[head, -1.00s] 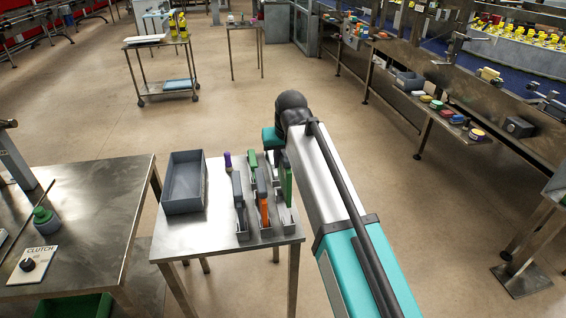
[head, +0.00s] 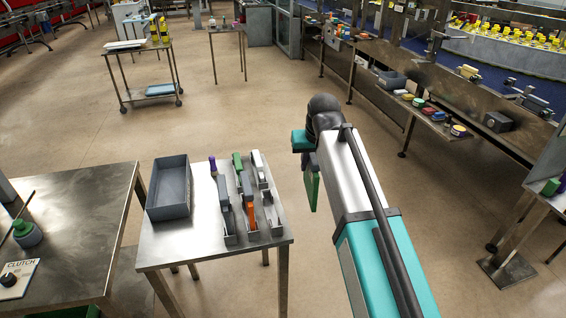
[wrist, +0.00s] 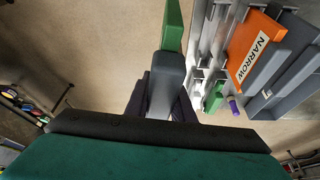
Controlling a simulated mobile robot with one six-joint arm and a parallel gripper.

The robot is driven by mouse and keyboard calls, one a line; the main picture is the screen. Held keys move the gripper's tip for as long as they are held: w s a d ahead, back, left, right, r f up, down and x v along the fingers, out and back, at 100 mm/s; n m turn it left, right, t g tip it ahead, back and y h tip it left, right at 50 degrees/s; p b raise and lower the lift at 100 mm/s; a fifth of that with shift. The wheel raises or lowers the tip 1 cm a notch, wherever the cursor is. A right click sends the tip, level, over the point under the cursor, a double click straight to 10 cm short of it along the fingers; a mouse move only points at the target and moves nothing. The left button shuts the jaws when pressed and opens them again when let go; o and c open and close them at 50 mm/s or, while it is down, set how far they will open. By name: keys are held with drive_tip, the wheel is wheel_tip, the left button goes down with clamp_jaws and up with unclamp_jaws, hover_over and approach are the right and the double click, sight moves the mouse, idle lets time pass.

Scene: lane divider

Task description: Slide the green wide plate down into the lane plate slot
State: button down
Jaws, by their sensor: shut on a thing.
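My gripper (head: 312,150) is shut on the green wide plate (head: 313,188), by what looks like its grey handle (wrist: 168,82). The plate hangs upright in the air, to the right of the small steel table (head: 160,247) and apart from it. In the wrist view the green plate (wrist: 172,25) shows edge-on above the handle. On the table, an orange plate (head: 251,214) marked NARROW in the wrist view (wrist: 256,52) and a grey plate (head: 224,192) stand in metal holders. The right holder (head: 274,222) looks empty. I cannot tell which opening is the lane plate slot.
A grey bin (head: 155,200) stands at the table's left, near a purple-topped item (head: 213,166) and a green piece (head: 237,160). A clutch panel (head: 18,279) lies on the left bench. A long bench with coloured items (head: 418,103) runs along the right. Open floor lies behind.

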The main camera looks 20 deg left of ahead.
drive_tip(key=s+d+m+h+b, duration=0.1)
drive_tip(key=d+m, duration=0.5)
drive_tip(key=d, duration=3.5)
drive_tip(key=shift+s+f+t+h, duration=0.25)
drive_tip(key=shift+t+h, duration=0.15)
drive_tip(key=shift+h, duration=0.2)
